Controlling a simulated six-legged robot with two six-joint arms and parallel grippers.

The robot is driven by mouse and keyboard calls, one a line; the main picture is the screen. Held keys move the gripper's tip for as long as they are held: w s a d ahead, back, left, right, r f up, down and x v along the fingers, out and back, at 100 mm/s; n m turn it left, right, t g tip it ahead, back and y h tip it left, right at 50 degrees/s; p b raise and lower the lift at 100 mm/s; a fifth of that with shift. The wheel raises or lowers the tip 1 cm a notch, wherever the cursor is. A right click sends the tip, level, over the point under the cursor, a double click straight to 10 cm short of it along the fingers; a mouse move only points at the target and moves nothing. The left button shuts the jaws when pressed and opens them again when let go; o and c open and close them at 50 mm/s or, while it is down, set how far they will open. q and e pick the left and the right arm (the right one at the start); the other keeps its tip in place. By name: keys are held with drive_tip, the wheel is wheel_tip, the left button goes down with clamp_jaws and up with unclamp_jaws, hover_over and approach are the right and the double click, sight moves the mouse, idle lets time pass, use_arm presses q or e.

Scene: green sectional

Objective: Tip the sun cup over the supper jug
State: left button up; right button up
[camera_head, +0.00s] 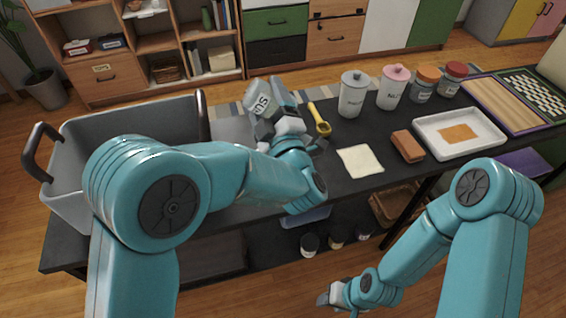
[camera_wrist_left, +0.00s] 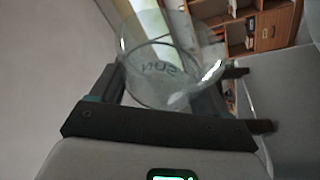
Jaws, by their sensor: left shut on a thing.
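The sun cup (camera_head: 260,102) is clear and bears the letters SUN. It is held tilted above the dark table, right of the grey bin. My left gripper (camera_head: 283,121) is shut on it; the cup also shows between the fingers in the left wrist view (camera_wrist_left: 165,72). I cannot make out a supper jug for certain; my left arm hides part of the table. A grey lidded canister (camera_head: 352,94) and a pink-lidded one (camera_head: 392,87) stand to the right, their labels unreadable. My right gripper (camera_head: 338,294) hangs low in front of the table, its jaws unclear.
A grey bin (camera_head: 205,128) with dark handles is at the left. A yellow tool (camera_head: 320,119), cream cloth (camera_head: 360,161), brown block (camera_head: 407,146) and white tray (camera_head: 424,139) lie on the table. Two jars (camera_head: 424,84) (camera_head: 452,78) stand at the back right.

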sight(244, 98)
use_arm(q)
drive_tip(key=n+b, duration=0.1)
drive_tip(key=a+n+b, duration=0.1)
drive_tip(key=b, duration=0.1)
drive_tip(key=shift+s+f+g, duration=0.1)
drive_tip(key=shift+f+g, duration=0.2)
drive_tip(key=shift+g, duration=0.1)
drive_tip(key=shift+a+r+n+y+b, duration=0.2)
drive_tip(key=shift+a+n+y+b, duration=0.1)
drive_tip(key=shift+n+b, duration=0.3)
drive_tip(key=shift+r+n+g+p, duration=0.2)
drive_tip(key=shift+n+g+p, duration=0.1)
drive_tip(key=shift+a+r+n+b, duration=0.1)
drive_tip(key=shift+a+n+b, duration=0.05)
drive_tip(key=shift+n+b, duration=0.2)
drive_tip(key=a+r+n+g+b, duration=0.1)
drive_tip(key=n, duration=0.1)
drive_tip(key=a+r+n+g, duration=0.1)
drive_tip(key=n, duration=0.1)
drive_tip(key=shift+s+a+r+n+b, duration=0.1)
drive_tip(key=shift+a+r+n+b, duration=0.15)
drive_tip(key=shift+a+r+b, duration=0.15)
drive_tip(key=shift+h, duration=0.4)
drive_tip(key=shift+d, duration=0.1)
